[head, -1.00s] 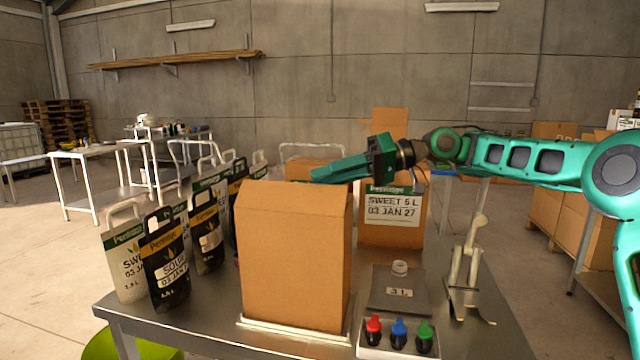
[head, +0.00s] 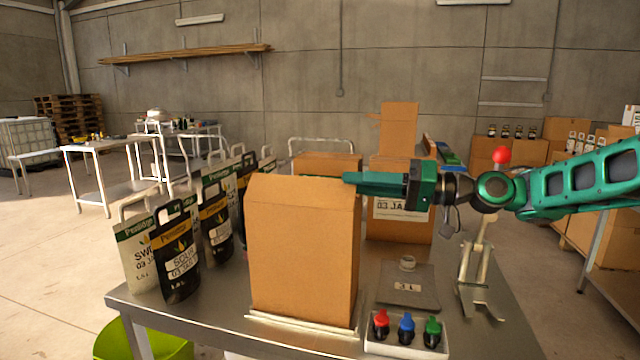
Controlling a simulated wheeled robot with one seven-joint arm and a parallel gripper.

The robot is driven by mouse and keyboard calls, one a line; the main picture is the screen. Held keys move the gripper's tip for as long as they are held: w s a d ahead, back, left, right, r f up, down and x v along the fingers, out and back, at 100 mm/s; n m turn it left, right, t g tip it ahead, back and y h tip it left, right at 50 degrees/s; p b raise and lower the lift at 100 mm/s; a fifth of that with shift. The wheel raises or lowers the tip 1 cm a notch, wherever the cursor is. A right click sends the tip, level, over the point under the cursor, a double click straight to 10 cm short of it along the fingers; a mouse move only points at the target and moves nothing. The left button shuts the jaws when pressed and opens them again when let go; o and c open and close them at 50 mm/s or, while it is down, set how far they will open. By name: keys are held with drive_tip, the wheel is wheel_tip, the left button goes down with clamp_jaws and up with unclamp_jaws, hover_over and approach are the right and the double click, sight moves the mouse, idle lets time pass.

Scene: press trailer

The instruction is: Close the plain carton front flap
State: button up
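The plain brown carton (head: 302,255) stands upright on the metal table in the middle of the head view. Its tall front face has no label. Its front flap (head: 303,190) shows as a band above a fold line at the top, leaning back from the front face. Whether it lies fully down is hard to tell. My gripper (head: 346,179) comes in from the right, fingers pointing left, at the carton's top right corner. The fingertips overlap the flap's right edge in the picture; contact is unclear. The fingers are seen side-on, so their gap is hidden.
A labelled carton (head: 402,222) stands behind on the right, partly hidden by my gripper. Several pouches (head: 178,262) stand to the left.

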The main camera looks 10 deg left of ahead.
sight(318, 180)
drive_tip(key=a, duration=0.8)
drive_tip(key=shift+w+a, duration=0.3)
drive_tip(key=shift+a, duration=0.1)
clamp_jaws()
